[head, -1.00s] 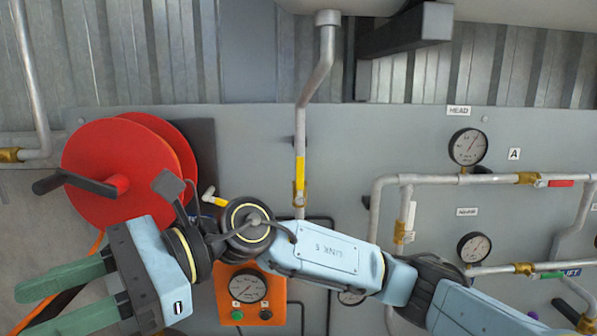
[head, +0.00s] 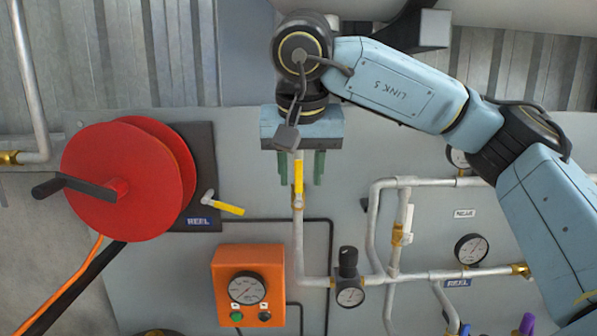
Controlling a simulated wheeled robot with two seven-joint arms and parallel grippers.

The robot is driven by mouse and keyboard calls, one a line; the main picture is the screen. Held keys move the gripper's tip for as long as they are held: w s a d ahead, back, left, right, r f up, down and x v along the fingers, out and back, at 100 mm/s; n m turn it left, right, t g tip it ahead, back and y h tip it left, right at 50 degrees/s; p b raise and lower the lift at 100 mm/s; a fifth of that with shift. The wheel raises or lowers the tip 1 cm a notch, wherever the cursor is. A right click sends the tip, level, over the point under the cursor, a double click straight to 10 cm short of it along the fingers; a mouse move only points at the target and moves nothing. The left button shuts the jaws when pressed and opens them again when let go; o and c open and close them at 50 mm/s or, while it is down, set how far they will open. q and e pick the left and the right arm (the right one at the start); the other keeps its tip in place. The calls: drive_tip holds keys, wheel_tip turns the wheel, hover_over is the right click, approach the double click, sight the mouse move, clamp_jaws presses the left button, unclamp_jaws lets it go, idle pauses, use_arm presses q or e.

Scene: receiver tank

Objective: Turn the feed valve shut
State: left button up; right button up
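A valve with a yellow lever (head: 299,173) sits on the vertical grey pipe in the middle of the panel. Its lever points up, in line with the pipe, above a brass body. No label reading feed is visible, so I cannot be sure it is the feed valve. My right gripper (head: 301,180) points down over this lever, its green fingers apart on either side of it. The picture does not show whether they touch it. Part of the pipe above is hidden behind my gripper and wrist. My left gripper is not in view.
A red hose reel (head: 115,190) with a black crank stands at left. An orange gauge box (head: 249,287) and a black-knobbed regulator (head: 348,265) are below. Pipes and gauges (head: 471,249) fill the right.

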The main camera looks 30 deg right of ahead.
sight(299, 169)
drive_tip(key=w+d+f+p, duration=0.1)
drive_tip(key=w+d, duration=0.1)
drive_tip(key=w, duration=0.1)
drive_tip(key=w+d+f+p, duration=0.1)
drive_tip(key=w+d, duration=0.1)
drive_tip(key=w, duration=0.1)
drive_tip(key=w+d+f+p, duration=0.1)
drive_tip(key=w+d+f, duration=0.1)
drive_tip(key=w, duration=0.2)
drive_tip(key=shift+p, duration=0.3)
drive_tip(key=shift+w+d+f, duration=0.1)
drive_tip(key=shift+f, duration=0.25)
clamp_jaws()
